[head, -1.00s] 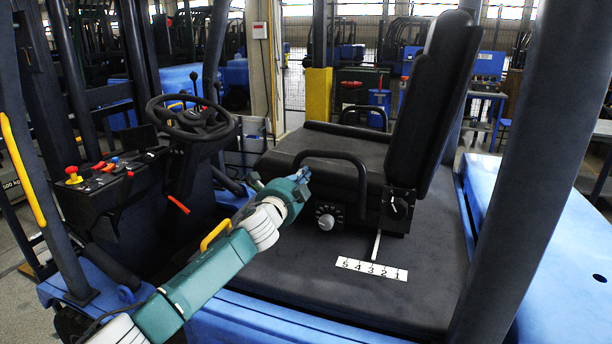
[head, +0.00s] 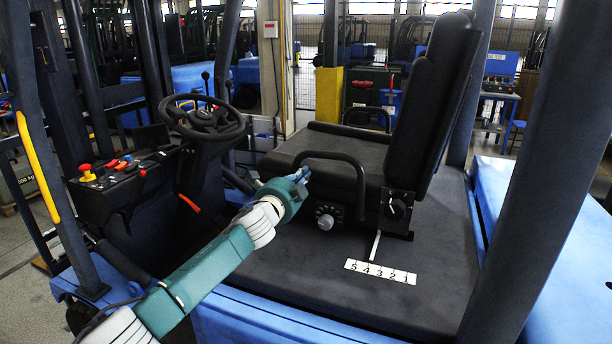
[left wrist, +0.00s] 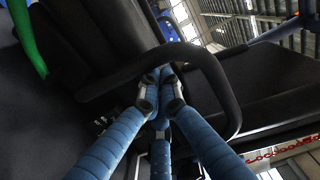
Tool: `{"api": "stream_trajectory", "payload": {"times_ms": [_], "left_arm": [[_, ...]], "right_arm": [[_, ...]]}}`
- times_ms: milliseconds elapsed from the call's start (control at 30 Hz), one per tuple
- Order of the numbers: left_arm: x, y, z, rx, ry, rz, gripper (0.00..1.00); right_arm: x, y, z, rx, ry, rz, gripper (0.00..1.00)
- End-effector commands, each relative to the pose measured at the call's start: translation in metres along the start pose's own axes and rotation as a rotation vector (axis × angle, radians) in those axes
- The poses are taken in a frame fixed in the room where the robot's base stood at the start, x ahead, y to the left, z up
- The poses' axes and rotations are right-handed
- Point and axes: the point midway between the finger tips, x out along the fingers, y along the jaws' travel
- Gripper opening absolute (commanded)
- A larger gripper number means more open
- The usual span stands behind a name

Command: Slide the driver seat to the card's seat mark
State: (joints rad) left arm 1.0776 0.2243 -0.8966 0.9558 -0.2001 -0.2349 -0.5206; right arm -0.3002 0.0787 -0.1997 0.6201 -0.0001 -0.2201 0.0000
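The black driver seat (head: 325,155) stands on the truck's dark deck. Its side has a looped grab bar (head: 345,157), which also crosses the left wrist view (left wrist: 215,75). My left gripper (head: 302,178) is at the front of this bar. In the left wrist view its blue fingers (left wrist: 160,78) come together at the bar and appear closed on it; the exact contact is partly hidden. A white pointer (head: 375,245) under the seat ends above a number plate (head: 380,272) reading 5 4 3 2 1, between 4 and 3. I see no readable card. My right gripper is out of view.
The steering wheel (head: 205,118) and a console with coloured levers (head: 115,170) stand left of the seat. A dark pillar (head: 535,180) rises at the right. The deck (head: 340,305) in front of the number plate is clear.

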Motion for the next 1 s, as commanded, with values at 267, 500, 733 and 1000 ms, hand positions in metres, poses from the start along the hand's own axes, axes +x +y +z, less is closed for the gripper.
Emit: {"api": "stream_trajectory", "payload": {"times_ms": [267,500,733,1000], "left_arm": [[0.000,-0.003,0.009,0.002,-0.010,-0.001,0.00],[0.000,-0.002,-0.003,0.001,-0.006,-0.001,0.00],[0.000,0.000,-0.016,0.000,-0.002,-0.001,0.00],[-0.007,-0.002,-0.020,0.000,-0.002,0.001,0.00]], "right_arm": [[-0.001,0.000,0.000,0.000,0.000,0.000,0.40],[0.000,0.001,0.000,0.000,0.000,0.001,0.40],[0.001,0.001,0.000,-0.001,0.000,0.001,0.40],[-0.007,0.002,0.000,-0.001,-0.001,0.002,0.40]]}}
